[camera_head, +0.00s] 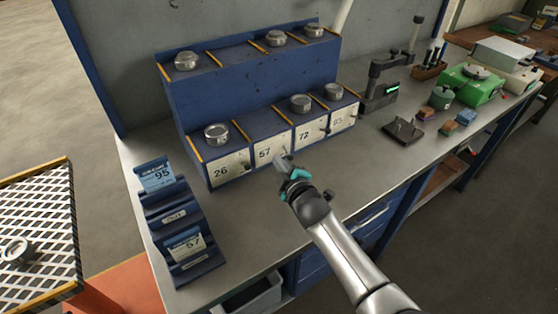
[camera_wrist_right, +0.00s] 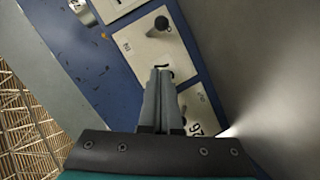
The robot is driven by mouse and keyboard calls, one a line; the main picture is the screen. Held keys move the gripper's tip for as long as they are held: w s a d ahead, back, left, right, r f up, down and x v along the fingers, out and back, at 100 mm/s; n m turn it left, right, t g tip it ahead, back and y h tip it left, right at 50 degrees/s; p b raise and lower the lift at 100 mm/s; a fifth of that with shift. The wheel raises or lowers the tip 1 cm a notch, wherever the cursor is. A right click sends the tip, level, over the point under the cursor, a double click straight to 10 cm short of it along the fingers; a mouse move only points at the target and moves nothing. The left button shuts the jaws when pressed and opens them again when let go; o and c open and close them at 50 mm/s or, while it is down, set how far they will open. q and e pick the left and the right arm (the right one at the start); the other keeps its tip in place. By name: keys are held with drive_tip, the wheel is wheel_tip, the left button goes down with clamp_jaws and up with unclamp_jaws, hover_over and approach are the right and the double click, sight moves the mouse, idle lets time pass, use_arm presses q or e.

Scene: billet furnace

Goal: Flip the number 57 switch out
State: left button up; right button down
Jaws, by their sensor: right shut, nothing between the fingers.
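The white plate numbered 57 (camera_head: 265,153) is on the front of the blue rack, between the 26 plate (camera_head: 229,169) and the 72 plate (camera_head: 306,134). My right gripper (camera_head: 283,160) is shut and empty just in front of the right part of the 57 plate. In the right wrist view the shut fingers (camera_wrist_right: 159,75) cover most of that plate's number. A dark round-ended switch (camera_wrist_right: 162,23) stands out from this plate beyond the fingertips, apart from them in the picture. In the head view the gripper hides most of this switch. My left gripper is not in view.
The blue rack (camera_head: 245,85) holds several metal lidded tins on two levels. A blue card holder (camera_head: 182,218) with cards 95 and 57 stands on the grey bench at left. A black stand (camera_head: 378,82) is right of the rack. The bench front is clear.

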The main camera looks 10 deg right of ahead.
drive_tip(key=s, duration=0.2)
drive_tip(key=s+f, duration=0.1)
drive_tip(key=shift+s+d, duration=0.2)
drive_tip(key=shift+d, duration=0.1)
drive_tip(key=s, duration=0.3)
drive_tip(key=s+d+f, duration=0.1)
drive_tip(key=shift+s, duration=0.3)
drive_tip(key=shift+s+d+f, duration=0.1)
drive_tip(key=shift+s+d, duration=0.15)
drive_tip(key=shift+s, duration=0.2)
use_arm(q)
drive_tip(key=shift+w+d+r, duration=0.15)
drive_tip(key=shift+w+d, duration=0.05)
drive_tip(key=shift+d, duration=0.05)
use_arm(e)
drive_tip(key=shift+s, duration=0.15)
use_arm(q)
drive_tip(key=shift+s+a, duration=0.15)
